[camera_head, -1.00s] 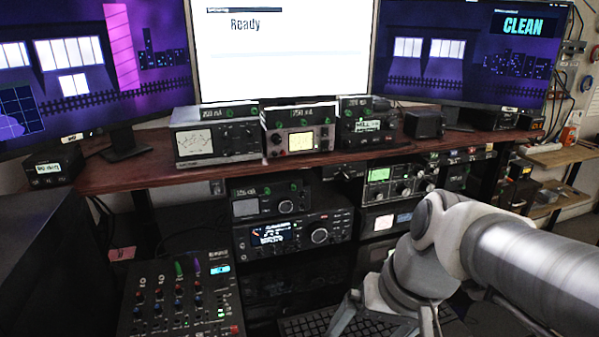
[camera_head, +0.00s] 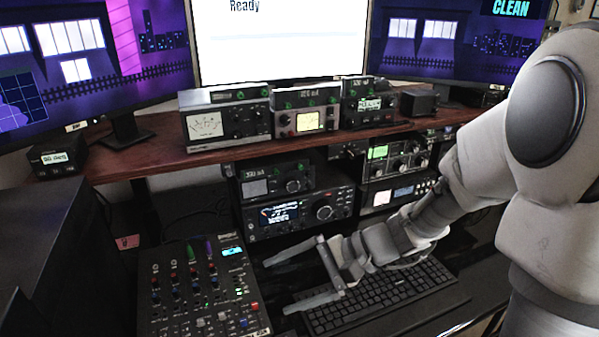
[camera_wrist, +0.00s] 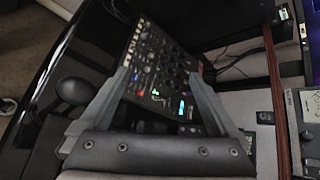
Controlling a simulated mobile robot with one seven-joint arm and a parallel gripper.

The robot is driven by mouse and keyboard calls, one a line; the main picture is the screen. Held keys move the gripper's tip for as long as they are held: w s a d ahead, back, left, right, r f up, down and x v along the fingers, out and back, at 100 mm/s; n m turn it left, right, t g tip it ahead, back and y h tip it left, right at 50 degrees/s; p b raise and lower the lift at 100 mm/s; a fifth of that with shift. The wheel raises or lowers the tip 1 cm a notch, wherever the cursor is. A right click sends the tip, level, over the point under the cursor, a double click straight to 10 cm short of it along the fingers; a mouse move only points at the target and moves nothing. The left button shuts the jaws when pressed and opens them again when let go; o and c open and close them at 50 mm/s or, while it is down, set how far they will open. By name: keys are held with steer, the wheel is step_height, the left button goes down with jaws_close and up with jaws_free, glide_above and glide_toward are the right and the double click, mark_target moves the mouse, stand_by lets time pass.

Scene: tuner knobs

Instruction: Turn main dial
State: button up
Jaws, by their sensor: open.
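The radio (camera_head: 268,232) with a lit blue display stands on the lower level below the wooden shelf in the head view. Its large round dial (camera_head: 325,213) is right of the display. I take this to be the main dial. My gripper (camera_head: 275,287) is open and empty. It is in front of and below the radio, apart from the dial, with its fingers pointing left toward the mixer (camera_head: 200,290). In the wrist view, the open fingers (camera_wrist: 157,73) frame the mixer (camera_wrist: 160,62). The main dial cannot be made out there.
A keyboard (camera_head: 385,295) lies under and right of my gripper. A smaller radio (camera_head: 275,183) sits on top of the main radio. More equipment (camera_head: 400,158) stands to its right. The wooden shelf (camera_head: 160,165) overhangs them. A dark rounded object (camera_wrist: 74,91) shows in the wrist view.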

steer(key=w+d+f+m+t+y, duration=0.2)
steer(key=w+m+t+y, duration=0.1)
steer(key=w+m+t, duration=0.4)
steer(key=m+t+h, duration=0.9)
steer(key=m, duration=0.7)
glide_toward(324, 213)
steer(key=b+x, duration=0.1)
steer(key=x, duration=0.8)
steer(key=shift+c, duration=0.2)
steer(key=c, duration=1.3)
steer(key=shift+r, duration=0.1)
steer(key=shift+c, duration=0.2)
